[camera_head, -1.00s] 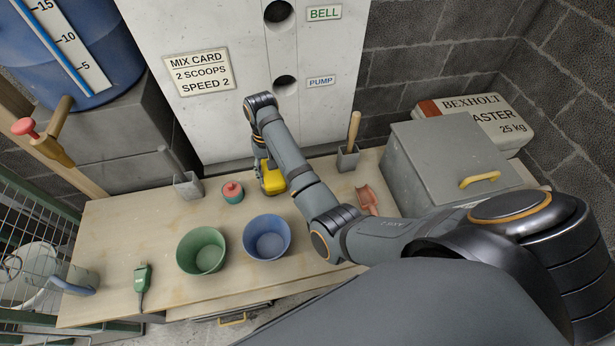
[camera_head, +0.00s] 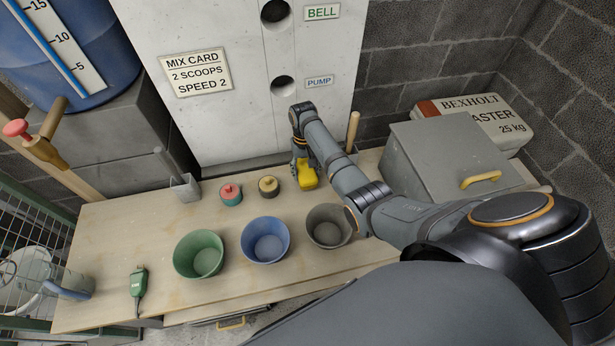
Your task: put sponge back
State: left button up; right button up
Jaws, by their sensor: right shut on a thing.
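A yellow sponge (camera_head: 308,180) is at the back of the workbench, right of the middle. My right gripper (camera_head: 301,163) is shut on it, reaching in from the right. The arm's wrist hides part of the grip, and I cannot tell whether the sponge touches the bench. My left gripper is not in view.
The bench (camera_head: 120,225) holds a green bucket (camera_head: 199,254), a blue bucket (camera_head: 266,240), a grey bucket (camera_head: 328,226), a red-lidded pot (camera_head: 231,194) and a dark-topped pot (camera_head: 268,187). A grey bin (camera_head: 440,160) stands right.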

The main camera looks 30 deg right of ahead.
aim_at(306, 165)
jog(key=shift+d+f+b, duration=0.15)
jog(key=shift+f+b, duration=0.05)
jog(key=shift+f, duration=0.7)
jog(key=shift+d+f+b, duration=0.1)
jog(key=shift+f+b, duration=0.1)
jog(key=shift+f, duration=0.7)
jog(key=shift+f, duration=0.1)
jog(key=o, duration=1.2)
jog(key=shift+o, duration=0.2)
jog(key=shift+r, duration=0.5)
jog(key=r, duration=0.3)
jog(key=w+r+p, duration=0.1)
jog(key=r, duration=0.7)
jog(key=shift+w+d+r, duration=0.1)
jog(key=shift+w+d, duration=0.15)
jog(key=shift+w, duration=0.1)
